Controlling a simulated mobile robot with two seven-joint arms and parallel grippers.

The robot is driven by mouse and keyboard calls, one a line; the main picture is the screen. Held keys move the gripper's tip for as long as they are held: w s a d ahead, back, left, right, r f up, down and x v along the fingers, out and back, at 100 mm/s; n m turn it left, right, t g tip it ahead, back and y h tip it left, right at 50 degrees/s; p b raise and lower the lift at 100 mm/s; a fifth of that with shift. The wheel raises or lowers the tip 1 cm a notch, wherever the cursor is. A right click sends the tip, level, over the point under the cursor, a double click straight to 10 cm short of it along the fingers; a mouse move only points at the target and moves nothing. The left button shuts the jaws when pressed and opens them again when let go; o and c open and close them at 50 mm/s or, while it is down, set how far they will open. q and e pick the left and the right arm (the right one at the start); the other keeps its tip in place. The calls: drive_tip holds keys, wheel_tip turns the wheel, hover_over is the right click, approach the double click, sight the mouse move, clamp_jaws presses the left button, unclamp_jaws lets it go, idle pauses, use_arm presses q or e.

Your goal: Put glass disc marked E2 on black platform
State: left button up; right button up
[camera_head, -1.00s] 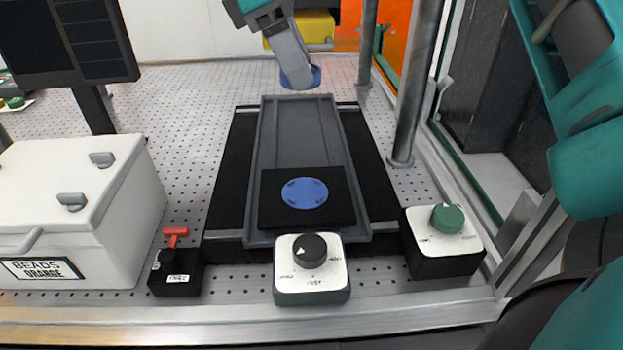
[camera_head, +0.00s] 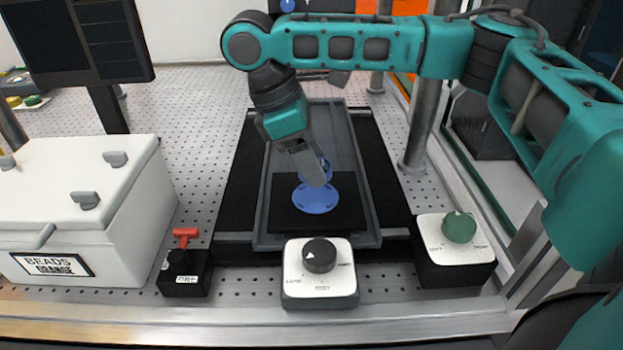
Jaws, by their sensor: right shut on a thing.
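My right gripper (camera_head: 318,182) is shut on a blue glass disc (camera_head: 328,169), which is tilted and mostly hidden behind the fingers. No marking on it can be read, so I cannot tell if it is E2. The gripper is over the black platform (camera_head: 286,218), a flat square plate on the grey tray. A flat blue round patch (camera_head: 316,203) lies on the platform, just below the held disc. I cannot tell whether the held disc touches it. My left gripper is not in view.
The grey tray (camera_head: 345,140) runs away from me between black rails. In front stand a black-knob box (camera_head: 320,275), a green-knob box (camera_head: 458,240) and a red-handled switch (camera_head: 185,265). A white beads box (camera_head: 90,200) is at left; a metal post (camera_head: 425,120) is at right.

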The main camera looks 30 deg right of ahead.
sight(311, 197)
drive_tip(key=shift+f, duration=2.3)
drive_tip(key=shift+f, duration=0.15)
drive_tip(key=o, duration=1.1)
drive_tip(key=shift+c, duration=0.2)
drive_tip(key=v, duration=1.2)
